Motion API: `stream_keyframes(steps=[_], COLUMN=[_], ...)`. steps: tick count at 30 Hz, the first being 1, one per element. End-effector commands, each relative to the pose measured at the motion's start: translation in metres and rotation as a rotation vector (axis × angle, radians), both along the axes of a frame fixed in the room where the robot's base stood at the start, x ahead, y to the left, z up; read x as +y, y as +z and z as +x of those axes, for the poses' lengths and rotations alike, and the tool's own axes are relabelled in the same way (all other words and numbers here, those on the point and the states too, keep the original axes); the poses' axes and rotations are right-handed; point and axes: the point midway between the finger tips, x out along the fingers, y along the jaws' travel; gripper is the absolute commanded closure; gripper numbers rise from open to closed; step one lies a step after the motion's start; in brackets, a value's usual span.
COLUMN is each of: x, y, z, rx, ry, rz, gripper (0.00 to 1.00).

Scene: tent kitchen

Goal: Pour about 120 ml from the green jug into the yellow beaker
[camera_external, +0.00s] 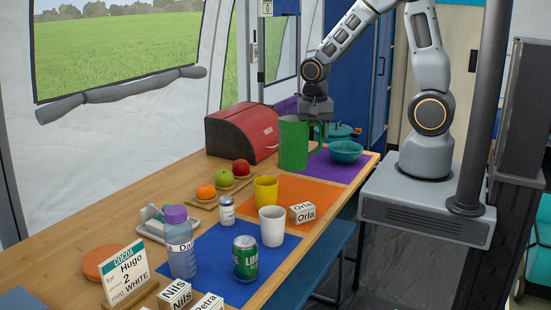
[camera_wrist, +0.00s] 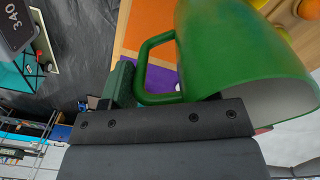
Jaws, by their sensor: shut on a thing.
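The green jug (camera_external: 294,146) is upright at the far part of the table, by the left edge of the purple mat; I cannot tell whether its base touches the table. My gripper (camera_external: 318,118) is shut on the jug at its handle side, to the right of its body. The wrist view shows the jug (camera_wrist: 235,45) close up with its handle (camera_wrist: 143,66) and pale inside; its contents are not visible. The yellow beaker (camera_external: 265,190) stands upright on the orange mat (camera_external: 318,193), nearer the camera than the jug. The beaker's inside is mostly hidden.
A white mug (camera_external: 271,227), a green can (camera_external: 245,258) and a bottle (camera_external: 180,245) stand near the blue mat. An Orla card (camera_external: 302,213) is right of the beaker. A red bread bin (camera_external: 243,133) and teal bowl (camera_external: 345,151) flank the jug.

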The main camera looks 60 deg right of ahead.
Motion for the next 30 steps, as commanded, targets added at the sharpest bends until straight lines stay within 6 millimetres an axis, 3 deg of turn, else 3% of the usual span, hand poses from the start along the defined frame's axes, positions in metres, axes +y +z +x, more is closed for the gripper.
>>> stream_keyframes(steps=[1, 5, 16, 22, 30], x=[0.017, 0.058, 0.174, 0.206, 0.221], y=[0.007, 0.001, -0.031, -0.042, -0.035], z=[0.010, 0.032, 0.077, 0.097, 0.128], rx=[0.005, 0.006, 0.006, 0.007, 0.009], ry=[0.010, -0.028, -0.348, -0.589, -0.895], rz=[-0.001, -0.002, -0.002, 0.000, 0.002], gripper=[0.91, 0.91, 0.91, 0.91, 0.91])
